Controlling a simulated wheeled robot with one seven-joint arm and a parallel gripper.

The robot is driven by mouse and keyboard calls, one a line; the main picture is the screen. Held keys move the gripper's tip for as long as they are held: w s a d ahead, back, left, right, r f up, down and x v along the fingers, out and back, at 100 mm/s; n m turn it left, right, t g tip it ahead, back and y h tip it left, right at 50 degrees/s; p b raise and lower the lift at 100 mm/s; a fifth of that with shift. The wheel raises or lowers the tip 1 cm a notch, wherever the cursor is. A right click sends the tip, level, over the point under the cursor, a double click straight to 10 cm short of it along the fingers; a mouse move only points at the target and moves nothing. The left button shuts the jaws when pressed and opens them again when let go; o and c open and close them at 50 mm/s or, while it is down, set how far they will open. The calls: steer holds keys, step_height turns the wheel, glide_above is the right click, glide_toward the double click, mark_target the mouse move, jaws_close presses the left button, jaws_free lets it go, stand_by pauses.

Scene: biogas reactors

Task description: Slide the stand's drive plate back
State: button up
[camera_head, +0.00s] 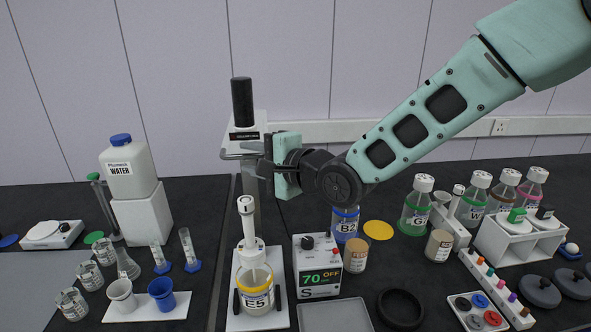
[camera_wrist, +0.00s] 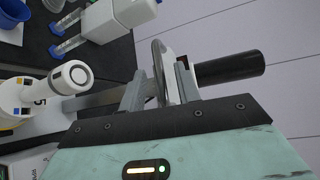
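The stand has a white base (camera_head: 283,318) and a grey post (camera_head: 250,205). Its pale drive plate (camera_head: 240,147) is at the top, carrying an upright black motor cylinder (camera_head: 242,100). The cylinder also shows in the wrist view (camera_wrist: 230,68). A white stirrer shaft piece (camera_head: 247,215) stands over the bottle labelled E5 (camera_head: 256,290), below the plate. My gripper (camera_head: 262,158) is at the plate's right side. In the wrist view its two fingers (camera_wrist: 160,85) stand apart, with a curved metal edge (camera_wrist: 160,72) between them. A gap shows beside the left finger; contact on the right is unclear.
A controller reading "70 OFF" (camera_head: 319,268) stands right of the stand. Bottle B2 (camera_head: 345,222) and a brown jar (camera_head: 356,255) are behind it. A black ring (camera_head: 400,307) lies front right. The WATER jug (camera_head: 130,170) is at the left. The wall is close behind.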

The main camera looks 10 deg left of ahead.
steer(key=b+v, duration=0.2)
steer(key=v, duration=1.2)
steer(key=shift+d, duration=0.25)
steer(key=shift+f, duration=0.15)
steer(key=s+d+f+n+g+h, duration=0.1)
steer(key=s+d+f+n+h, duration=0.35)
steer(key=f+h, duration=0.2)
steer(key=s+d+f+n+g+h, duration=0.3)
steer(key=s+d+n, duration=0.2)
steer(key=s, duration=0.4)
steer(key=s+d+f+n+g+h, duration=0.3)
steer(key=s+d+n+g, duration=0.1)
steer(key=s+d+n, duration=0.2)
steer(key=s+d, duration=0.1)
steer(key=s, duration=0.1)
steer(key=shift+s+h, duration=0.35)
steer(key=shift+s, duration=0.05)
steer(key=shift+d, duration=0.2)
